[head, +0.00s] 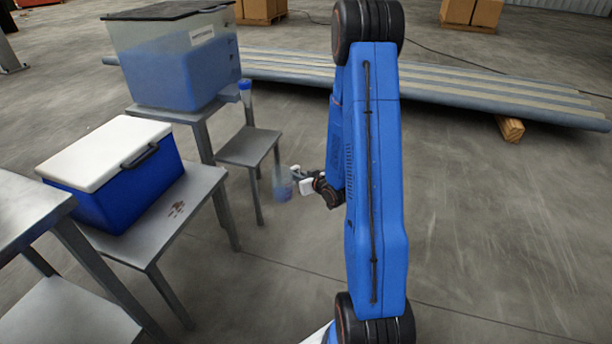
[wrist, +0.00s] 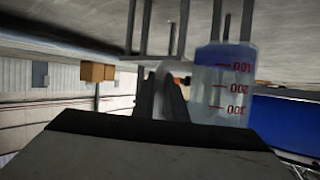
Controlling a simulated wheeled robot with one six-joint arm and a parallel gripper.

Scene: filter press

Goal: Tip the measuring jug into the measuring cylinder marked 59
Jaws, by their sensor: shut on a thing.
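The measuring jug (head: 283,186) is a small clear vessel with blue in it, held in the air in front of the small stool. It looks about upright. In the wrist view the jug (wrist: 222,90) fills the right of centre, with red marks and mirrored numbers. My gripper (head: 304,183) is shut on its handle side; the wrist view shows the fingers (wrist: 166,92) beside the jug.
A clear tank of blue liquid (head: 165,45) stands on a grey stand behind the small stool (head: 247,150). A blue cool box with a white lid (head: 112,160) sits on a grey table (head: 195,190). Long pipes (head: 470,88) lie behind. The floor at right is clear.

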